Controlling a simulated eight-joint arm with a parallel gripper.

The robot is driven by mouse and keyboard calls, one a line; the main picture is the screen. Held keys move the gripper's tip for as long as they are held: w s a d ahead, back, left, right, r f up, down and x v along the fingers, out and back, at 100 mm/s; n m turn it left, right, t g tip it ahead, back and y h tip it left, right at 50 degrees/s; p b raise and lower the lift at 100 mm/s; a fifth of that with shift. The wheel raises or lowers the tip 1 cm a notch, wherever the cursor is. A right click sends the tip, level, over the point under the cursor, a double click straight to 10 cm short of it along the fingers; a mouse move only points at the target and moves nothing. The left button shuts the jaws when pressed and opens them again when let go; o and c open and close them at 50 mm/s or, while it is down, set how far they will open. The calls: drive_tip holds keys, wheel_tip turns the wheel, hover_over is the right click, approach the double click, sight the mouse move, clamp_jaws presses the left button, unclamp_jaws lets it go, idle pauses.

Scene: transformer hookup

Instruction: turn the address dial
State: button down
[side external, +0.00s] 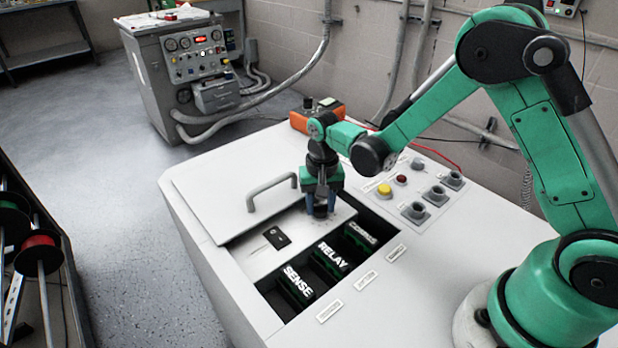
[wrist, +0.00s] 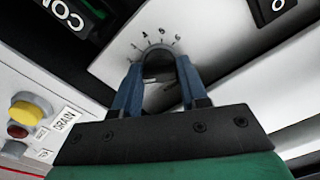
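The address dial (wrist: 158,56) is a dark round knob on a light grey panel, with the numbers 3 to 6 readable around its far side. My gripper (wrist: 158,64) has one blue finger on each side of the dial, very close to it. Whether both fingers press on it is not clear. In the side external view my gripper (side external: 320,205) points straight down over the dial (side external: 320,211), which is mostly hidden between the fingers.
Slots marked SENSE (side external: 297,283), RELAY (side external: 333,256) and a third, partly readable label lie in front of the panel. A lid with a grey handle (side external: 272,190) is behind left. A yellow button (side external: 384,190) and grey sockets (side external: 415,212) stand right. An orange device (side external: 318,112) sits behind.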

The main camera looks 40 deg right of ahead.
sight(320, 204)
drive_tip(key=shift+m, duration=1.6)
drive_tip(key=c, duration=0.7)
unclamp_jaws()
drive_tip(key=shift+c, duration=0.2)
drive_tip(key=shift+r, duration=4.05)
